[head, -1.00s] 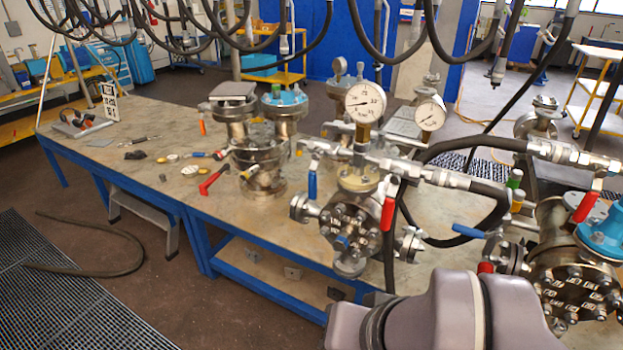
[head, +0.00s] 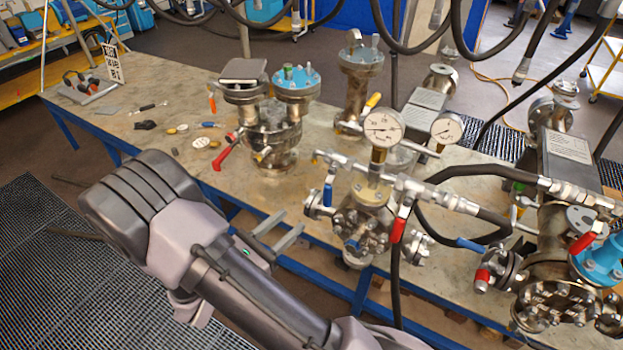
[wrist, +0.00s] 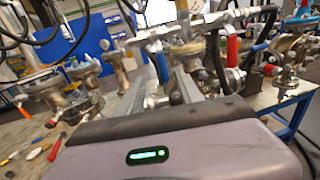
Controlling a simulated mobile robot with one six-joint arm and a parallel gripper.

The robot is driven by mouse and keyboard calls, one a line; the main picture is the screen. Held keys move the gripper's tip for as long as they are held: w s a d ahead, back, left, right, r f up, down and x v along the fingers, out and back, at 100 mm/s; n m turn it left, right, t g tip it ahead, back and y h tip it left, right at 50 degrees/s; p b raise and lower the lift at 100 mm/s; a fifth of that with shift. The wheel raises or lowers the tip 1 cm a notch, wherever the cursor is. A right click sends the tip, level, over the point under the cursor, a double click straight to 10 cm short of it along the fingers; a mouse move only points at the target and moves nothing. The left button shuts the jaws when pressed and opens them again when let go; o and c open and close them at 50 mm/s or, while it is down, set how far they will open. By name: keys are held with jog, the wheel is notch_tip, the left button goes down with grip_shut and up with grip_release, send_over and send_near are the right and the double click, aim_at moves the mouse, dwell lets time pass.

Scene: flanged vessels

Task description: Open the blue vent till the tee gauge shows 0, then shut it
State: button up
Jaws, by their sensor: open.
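The tee fitting (head: 372,190) stands at the table's front edge with a round white gauge (head: 383,128) on top. Its dark needle lies roughly across the dial, but the numbers are too small to read surely. The blue vent handle (head: 328,192) hangs down on the tee's left side. My gripper (head: 293,220) is open and empty, left of and a little below the blue handle, apart from it. In the wrist view the blue handle (wrist: 162,67) shows beyond and between the fingers of my gripper (wrist: 160,82). The gauge face is not seen there.
A red handle (head: 398,229) hangs right of the tee, near a black hose (head: 395,280). A second gauge (head: 447,128) stands behind right. A flanged vessel (head: 272,135) with a red lever (head: 223,155) is at left. Another vessel (head: 560,290) stands right.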

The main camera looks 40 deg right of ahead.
aim_at(325, 193)
jog(key=w+d, duration=0.1)
jog(key=d, duration=0.4)
jog(key=w+d+b, duration=0.1)
jog(key=d, duration=0.4)
jog(key=w+d, duration=0.1)
jog(key=d, duration=0.4)
jog(key=shift+f, duration=0.1)
grip_shut()
dwell(0.6)
